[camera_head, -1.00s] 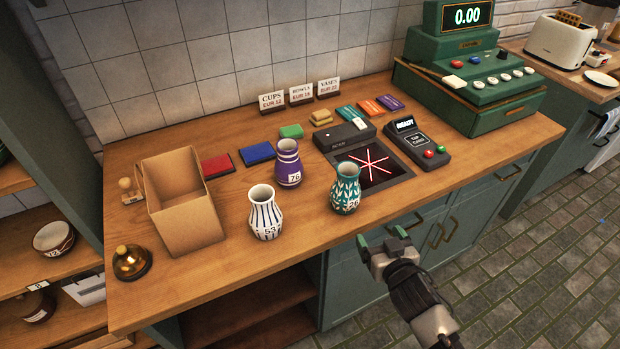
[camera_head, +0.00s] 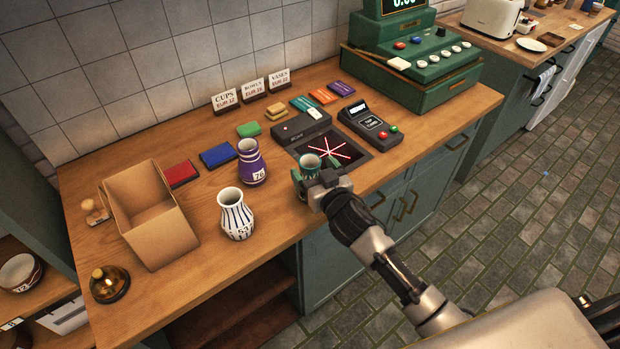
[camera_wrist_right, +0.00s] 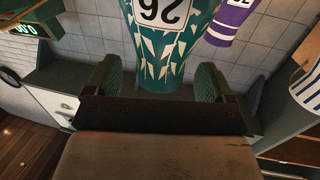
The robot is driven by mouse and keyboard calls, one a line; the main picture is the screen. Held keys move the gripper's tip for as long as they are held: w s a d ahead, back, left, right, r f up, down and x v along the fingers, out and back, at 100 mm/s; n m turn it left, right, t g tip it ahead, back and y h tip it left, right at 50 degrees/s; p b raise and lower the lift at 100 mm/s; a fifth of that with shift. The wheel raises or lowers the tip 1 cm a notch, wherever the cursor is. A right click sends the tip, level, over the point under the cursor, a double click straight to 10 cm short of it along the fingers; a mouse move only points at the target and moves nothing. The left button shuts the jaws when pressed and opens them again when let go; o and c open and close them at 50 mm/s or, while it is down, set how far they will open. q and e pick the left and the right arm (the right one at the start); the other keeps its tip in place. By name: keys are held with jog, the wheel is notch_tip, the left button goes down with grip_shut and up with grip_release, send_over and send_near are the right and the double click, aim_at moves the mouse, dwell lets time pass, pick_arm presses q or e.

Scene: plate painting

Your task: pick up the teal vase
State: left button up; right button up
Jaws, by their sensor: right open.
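The teal vase (camera_head: 310,165) stands at the counter's front edge by the scanner, mostly hidden behind my right gripper in the head view. My right gripper (camera_head: 316,180) is open, with its fingers at the vase's near side. In the right wrist view the teal vase (camera_wrist_right: 168,50), with leaf pattern and a white number label, appears upside down. It lies between the two green finger pads of the right gripper (camera_wrist_right: 160,85), with gaps on both sides. My left gripper is not in view.
A white-and-blue striped vase (camera_head: 236,215) and a purple vase (camera_head: 251,163) stand to the left. A cardboard box (camera_head: 150,215) and a bell (camera_head: 109,284) are farther left. The scanner (camera_head: 335,150), card reader (camera_head: 370,124) and green register (camera_head: 420,60) stand behind and right.

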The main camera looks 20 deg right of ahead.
jog(key=shift+w+a+f, duration=0.1)
jog(key=shift+w+a, duration=0.05)
jog(key=shift+w, duration=0.5)
jog(key=shift+w+a+f, duration=0.1)
jog(key=shift+w, duration=0.5)
jog(key=shift+r, duration=0.15)
jog(key=c, duration=1.5)
jog(key=shift+o, duration=0.2)
jog(key=shift+r, duration=0.1)
